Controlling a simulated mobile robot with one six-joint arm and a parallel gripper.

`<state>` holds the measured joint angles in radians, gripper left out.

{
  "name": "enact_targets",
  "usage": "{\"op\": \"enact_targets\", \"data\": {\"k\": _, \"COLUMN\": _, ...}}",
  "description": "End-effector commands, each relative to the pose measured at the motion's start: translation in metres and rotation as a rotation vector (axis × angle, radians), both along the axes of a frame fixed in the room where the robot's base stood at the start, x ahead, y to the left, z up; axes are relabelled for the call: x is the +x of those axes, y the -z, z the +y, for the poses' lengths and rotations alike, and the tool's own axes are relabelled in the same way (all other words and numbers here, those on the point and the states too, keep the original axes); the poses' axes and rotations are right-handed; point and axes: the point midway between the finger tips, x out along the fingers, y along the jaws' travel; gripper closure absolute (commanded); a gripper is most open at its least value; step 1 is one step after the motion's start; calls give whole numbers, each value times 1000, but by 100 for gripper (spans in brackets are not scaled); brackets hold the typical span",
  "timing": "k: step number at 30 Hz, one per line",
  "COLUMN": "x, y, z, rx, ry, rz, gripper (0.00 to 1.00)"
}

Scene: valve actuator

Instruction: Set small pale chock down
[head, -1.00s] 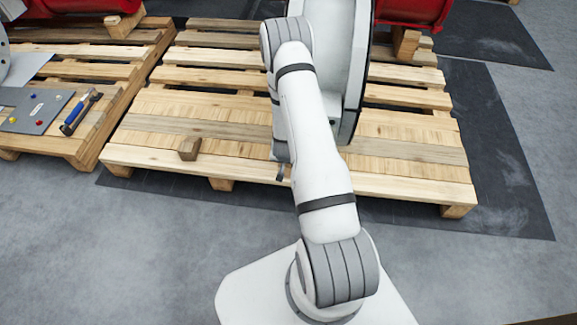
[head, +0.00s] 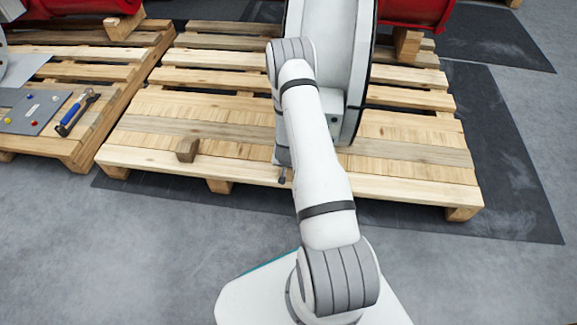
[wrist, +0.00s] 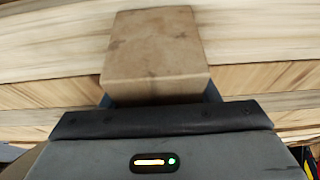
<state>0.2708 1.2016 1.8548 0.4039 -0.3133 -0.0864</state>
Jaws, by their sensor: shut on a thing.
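The small pale chock (wrist: 155,55) is a light tan block with faint smudges. In the wrist view it sits between the fingers of my gripper (wrist: 158,95), which is shut on it. The fingertips are mostly hidden, with only dark bits at the block's lower sides. Wooden slats lie behind the block; I cannot tell whether it touches them. In the head view my arm hides the held chock, and only a little of my gripper (head: 283,165) shows over the front of the pallet (head: 400,158).
A darker wooden block (head: 187,150) sits on the pallet's front left. A large white-grey housing (head: 330,60) stands behind my arm. The pallet's front right is bare.

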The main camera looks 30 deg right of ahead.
Motion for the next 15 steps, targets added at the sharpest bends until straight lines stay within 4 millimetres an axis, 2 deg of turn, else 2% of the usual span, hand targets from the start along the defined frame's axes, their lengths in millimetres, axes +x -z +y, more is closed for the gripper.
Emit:
{"op": "enact_targets", "data": {"k": 3, "x": 0, "y": 3, "z": 0, "rx": 0, "ry": 0, "rz": 0, "gripper": 79}}
{"op": "enact_targets", "data": {"k": 4, "x": 0, "y": 3, "z": 0, "rx": 0, "ry": 0, "rz": 0, "gripper": 45}}
{"op": "enact_targets", "data": {"k": 12, "x": 0, "y": 2, "z": 0, "rx": 0, "ry": 1, "rz": 0, "gripper": 24}}
{"op": "enact_targets", "data": {"k": 15, "x": 0, "y": 2, "z": 0, "rx": 0, "ry": 1, "rz": 0, "gripper": 24}}
